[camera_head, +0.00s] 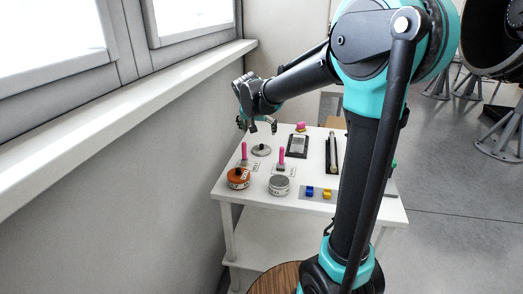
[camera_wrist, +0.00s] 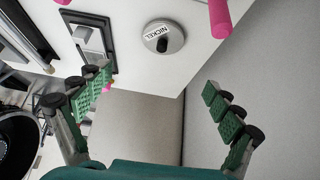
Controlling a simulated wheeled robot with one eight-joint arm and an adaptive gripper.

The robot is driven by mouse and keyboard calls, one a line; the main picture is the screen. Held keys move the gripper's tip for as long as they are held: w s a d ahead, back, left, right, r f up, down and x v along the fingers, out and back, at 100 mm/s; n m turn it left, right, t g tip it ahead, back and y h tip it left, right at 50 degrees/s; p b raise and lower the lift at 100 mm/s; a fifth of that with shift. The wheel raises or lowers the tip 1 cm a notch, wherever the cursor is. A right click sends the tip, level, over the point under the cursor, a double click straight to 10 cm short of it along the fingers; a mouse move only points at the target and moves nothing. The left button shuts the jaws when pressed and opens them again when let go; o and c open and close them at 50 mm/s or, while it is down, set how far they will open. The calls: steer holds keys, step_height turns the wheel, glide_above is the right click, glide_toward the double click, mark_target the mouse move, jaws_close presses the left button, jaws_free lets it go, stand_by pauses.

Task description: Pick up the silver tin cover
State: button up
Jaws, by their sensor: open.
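The silver tin cover (camera_head: 261,150) is a flat grey disc with a black knob, lying on the white table near its wall side. In the wrist view the cover (camera_wrist: 175,31) shows a label reading NICKEL beside its knob. My gripper (camera_head: 257,124) is open and empty above the table, near the cover and apart from it. In the wrist view the fingers of my gripper (camera_wrist: 158,85) are spread wide, with the cover beyond and between them. An open-looking silver tin (camera_head: 279,186) stands at the table's front.
An orange tin (camera_head: 238,178) with a black knob stands front left. Pink-handled tools (camera_head: 244,153) and (camera_head: 282,155) stand upright close to the cover. A dark-framed device (camera_head: 298,146) lies to its right. The wall and window ledge (camera_head: 110,120) run along the left.

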mark_target(262, 145)
steer(key=x, duration=1.2)
steer(key=shift+w+a+f, duration=0.1)
steer(key=shift+f, duration=0.2)
steer(key=c, duration=1.2)
steer(key=shift+c, duration=0.2)
steer(key=shift+r, duration=0.1)
step_height(262, 145, up, 20)
